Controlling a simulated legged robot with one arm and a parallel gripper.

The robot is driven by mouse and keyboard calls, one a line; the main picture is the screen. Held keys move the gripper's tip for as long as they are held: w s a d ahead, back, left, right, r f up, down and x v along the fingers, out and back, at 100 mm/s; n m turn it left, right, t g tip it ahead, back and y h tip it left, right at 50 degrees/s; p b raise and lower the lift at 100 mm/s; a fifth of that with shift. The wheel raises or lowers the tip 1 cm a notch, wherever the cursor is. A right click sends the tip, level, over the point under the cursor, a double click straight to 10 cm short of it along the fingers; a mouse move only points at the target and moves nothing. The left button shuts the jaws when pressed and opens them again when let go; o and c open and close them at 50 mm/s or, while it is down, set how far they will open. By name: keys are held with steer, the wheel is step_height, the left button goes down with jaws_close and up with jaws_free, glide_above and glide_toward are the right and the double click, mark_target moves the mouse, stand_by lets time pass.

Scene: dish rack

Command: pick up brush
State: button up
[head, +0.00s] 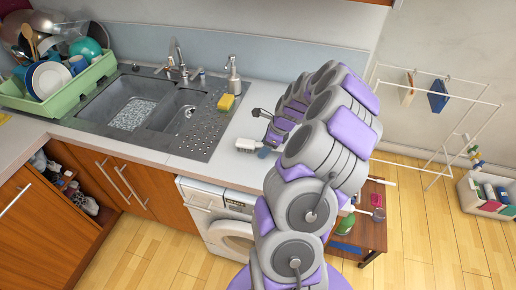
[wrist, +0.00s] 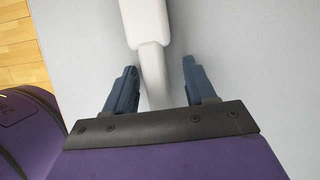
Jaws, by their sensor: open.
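The white brush (head: 247,145) lies on the countertop, to the right of the sink's drainboard. In the wrist view the brush (wrist: 151,65) shows as a white piece, wide at the top and narrowing towards my gripper. My gripper (wrist: 159,70) is open, with one dark blue finger on each side of the narrow part. Gaps show between it and both fingers. In the head view my arm partly hides the gripper and the rest of the brush.
A yellow sponge (head: 226,103) and a soap dispenser (head: 233,76) stand by the sink (head: 138,103). A green dish rack (head: 62,92) is at the left. A washing machine (head: 215,212) is below the counter. A drying rack (head: 440,110) stands at the right.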

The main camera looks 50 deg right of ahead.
mark_target(262, 145)
steer(key=shift+a+r, duration=0.1)
steer(key=shift+a, duration=0.1)
steer(key=shift+c, duration=0.5)
steer(key=shift+d, duration=0.15)
jaws_close()
steer(key=shift+r+p, duration=0.7)
steer(key=shift+r, duration=0.85)
steer(key=shift+s+r, duration=0.2)
steer(key=shift+r, duration=0.1)
steer(key=s+a+p, duration=0.1)
steer(key=s+a, duration=0.1)
steer(key=s, duration=0.2)
steer(key=s+a+r+p, duration=0.1)
steer(key=s+a, duration=0.2)
steer(key=s, duration=0.2)
steer(key=s+a, duration=0.2)
steer(key=s, duration=0.3)
steer(key=shift+a+r+p, duration=0.15)
steer(key=shift+p, duration=0.25)
